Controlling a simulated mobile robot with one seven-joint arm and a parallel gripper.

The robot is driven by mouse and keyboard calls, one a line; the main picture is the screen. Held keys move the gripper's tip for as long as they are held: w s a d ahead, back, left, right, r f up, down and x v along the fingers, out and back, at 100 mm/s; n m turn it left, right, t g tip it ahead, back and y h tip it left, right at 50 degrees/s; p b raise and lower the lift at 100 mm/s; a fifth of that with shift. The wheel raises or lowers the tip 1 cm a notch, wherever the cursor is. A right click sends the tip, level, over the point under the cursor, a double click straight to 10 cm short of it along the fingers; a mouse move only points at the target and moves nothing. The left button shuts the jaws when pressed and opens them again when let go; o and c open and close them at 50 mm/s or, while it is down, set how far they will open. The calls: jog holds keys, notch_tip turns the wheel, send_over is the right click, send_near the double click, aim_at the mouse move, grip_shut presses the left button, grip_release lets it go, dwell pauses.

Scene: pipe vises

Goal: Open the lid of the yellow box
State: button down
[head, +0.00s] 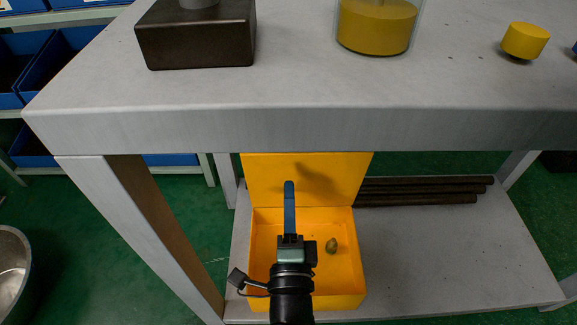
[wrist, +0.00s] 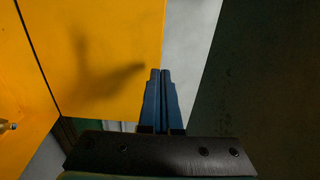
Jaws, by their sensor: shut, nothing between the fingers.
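The yellow box (head: 350,300) stands on the lower shelf of the table, with its inside visible from above. Its lid (head: 330,178) is raised at the back, standing up behind the box, and its top is hidden by the tabletop edge. A small olive-coloured object (head: 331,245) lies inside the box. My gripper (head: 289,186) is shut and empty, in front of the lid in the head view. In the wrist view my gripper (wrist: 160,75) has its blue fingers together, and the lid (wrist: 100,60) fills the upper left with a shadow on it. Contact with the lid cannot be told.
The tabletop (head: 300,90) overhangs the lower shelf (head: 440,255). A dark block (head: 195,40), a container with yellow content (head: 376,28) and a yellow cap (head: 525,40) stand on top. Dark pipes (head: 420,198) lie right of the box. The shelf's front right is clear.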

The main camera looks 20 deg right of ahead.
aim_at(289, 168)
jog(key=shift+p+x, duration=0.65)
jog(key=shift+x, duration=2.45)
jog(key=f+p+x, duration=0.1)
jog(key=x, duration=0.5)
jog(key=shift+w+r+p, duration=0.35)
jog(key=shift+r, duration=0.2)
jog(key=shift+s, duration=0.15)
